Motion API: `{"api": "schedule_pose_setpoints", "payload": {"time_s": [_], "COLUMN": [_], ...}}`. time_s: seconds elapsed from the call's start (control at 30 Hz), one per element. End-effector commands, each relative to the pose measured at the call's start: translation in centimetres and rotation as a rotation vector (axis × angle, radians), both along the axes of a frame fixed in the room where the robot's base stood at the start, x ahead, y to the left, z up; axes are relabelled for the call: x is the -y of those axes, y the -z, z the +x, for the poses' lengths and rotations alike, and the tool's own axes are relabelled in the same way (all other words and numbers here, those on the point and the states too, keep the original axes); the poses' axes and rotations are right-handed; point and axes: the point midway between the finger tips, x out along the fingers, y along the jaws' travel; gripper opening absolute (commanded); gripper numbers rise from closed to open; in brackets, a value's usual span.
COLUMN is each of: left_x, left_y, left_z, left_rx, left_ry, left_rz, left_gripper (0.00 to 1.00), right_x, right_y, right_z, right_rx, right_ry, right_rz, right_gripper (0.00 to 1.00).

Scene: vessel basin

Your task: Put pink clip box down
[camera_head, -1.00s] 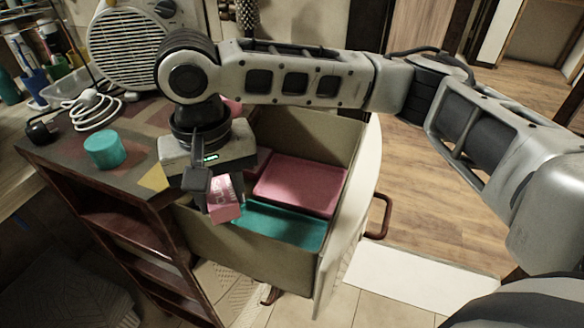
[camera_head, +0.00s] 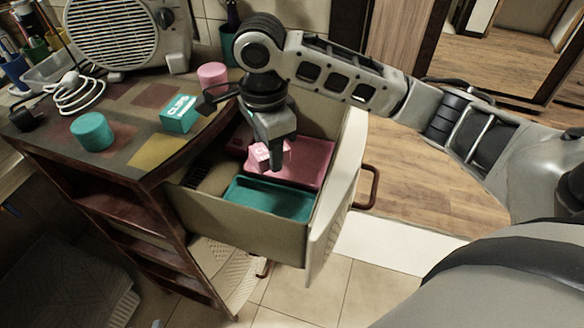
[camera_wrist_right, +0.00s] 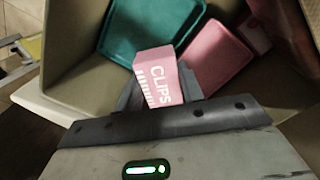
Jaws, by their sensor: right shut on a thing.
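The pink clip box (camera_head: 262,158) is in my right gripper (camera_head: 271,158), which is shut on it. In the right wrist view the box (camera_wrist_right: 157,78) shows the word CLIPS between the fingers. The gripper holds it over the open drawer (camera_head: 237,230), above the pink tray (camera_head: 312,160). In the head view the fingers hide part of the box and the tray. I cannot tell whether the box touches the tray. My left gripper is not in view.
On the cabinet top stand a teal clip box (camera_head: 180,115), a teal round container (camera_head: 92,132), a pink round container (camera_head: 212,75), a white cable (camera_head: 80,93) and a fan-like appliance (camera_head: 128,35). A drawer handle (camera_head: 371,187) sticks out at the right.

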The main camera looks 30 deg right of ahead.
Motion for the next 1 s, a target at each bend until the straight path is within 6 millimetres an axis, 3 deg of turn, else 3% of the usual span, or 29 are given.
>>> {"api": "schedule_pose_setpoints", "payload": {"time_s": [0.17, 0.47, 0.6, 1.0], "left_x": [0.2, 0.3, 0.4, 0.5], "left_y": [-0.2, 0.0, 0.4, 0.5], "left_z": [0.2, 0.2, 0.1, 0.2], "left_rx": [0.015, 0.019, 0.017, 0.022], "left_ry": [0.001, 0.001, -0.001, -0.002], "left_rz": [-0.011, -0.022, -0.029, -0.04], "left_gripper": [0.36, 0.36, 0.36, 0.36], "right_x": [1.8, 8.5, 10.5, 13.0], "right_y": [1.3, 4.5, 7.2, 11.0], "right_z": [0.7, 3.6, 4.4, 5.5], "right_rx": [-0.001, -0.001, -0.003, -0.002], "right_ry": [0.008, 0.009, 0.006, 0.002], "right_rz": [-0.003, -0.003, -0.002, -0.001], "right_gripper": [0.15, 0.15, 0.15, 0.15]}}
